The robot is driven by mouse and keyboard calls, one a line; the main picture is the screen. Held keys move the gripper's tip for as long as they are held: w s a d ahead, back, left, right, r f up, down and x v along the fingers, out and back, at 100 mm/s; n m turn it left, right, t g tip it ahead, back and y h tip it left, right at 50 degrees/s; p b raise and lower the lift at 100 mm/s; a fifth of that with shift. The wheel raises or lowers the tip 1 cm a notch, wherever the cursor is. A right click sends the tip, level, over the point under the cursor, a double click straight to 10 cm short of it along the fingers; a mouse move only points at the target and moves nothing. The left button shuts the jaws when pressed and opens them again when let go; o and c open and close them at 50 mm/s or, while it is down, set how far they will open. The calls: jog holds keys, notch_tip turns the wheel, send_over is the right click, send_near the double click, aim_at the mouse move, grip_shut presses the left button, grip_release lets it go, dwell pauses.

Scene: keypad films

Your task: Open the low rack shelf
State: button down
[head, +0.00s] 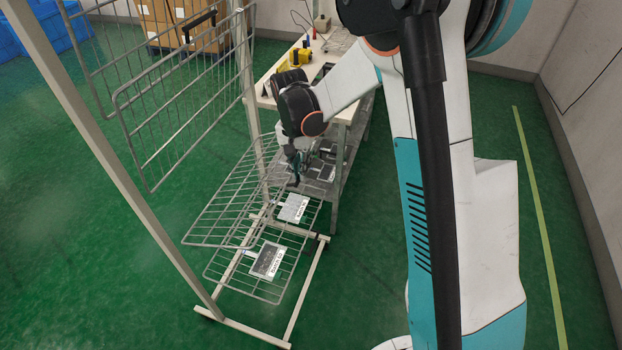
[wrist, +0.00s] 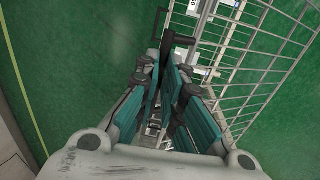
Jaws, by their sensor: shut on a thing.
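The rack's lower wire shelf (head: 225,205) is a grey metal grid low on the frame, sitting tilted in the head view. It also shows in the wrist view (wrist: 262,60), to the right of my fingers. My gripper (head: 294,172) is at this shelf's far right edge. In the wrist view my teal-padded fingers (wrist: 173,66) are closed together on a dark handle (wrist: 180,39) beside the grid. The fingers hide part of the handle.
An upper wire panel (head: 180,115) with a black handle (head: 200,24) hangs above. A bottom grid (head: 228,277) carries a labelled dark plate (head: 267,260). A cluttered workbench (head: 263,100) stands behind my gripper. Green floor is open at left.

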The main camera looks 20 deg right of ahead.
jog(key=w+a+r+p, duration=0.5)
jog(key=w+a+r, duration=0.3)
jog(key=a+r, duration=0.3)
jog(key=shift+a+r, duration=0.4)
jog(key=shift+r, duration=0.55)
jog(key=shift+w, duration=0.1)
jog(key=c, duration=1.7)
grip_release()
jog(key=shift+w+a+f, duration=0.1)
jog(key=shift+a+f, duration=0.05)
jog(key=shift+a, duration=0.05)
jog(key=shift+o, duration=0.9)
jog(key=shift+w+a+f, duration=0.15)
jog(key=shift+a+f, duration=0.05)
jog(key=shift+a, duration=0.1)
jog(key=shift+o, duration=1)
jog(key=shift+a, duration=0.1)
jog(key=shift+r+p, duration=0.1)
jog(key=shift+p, duration=0.2)
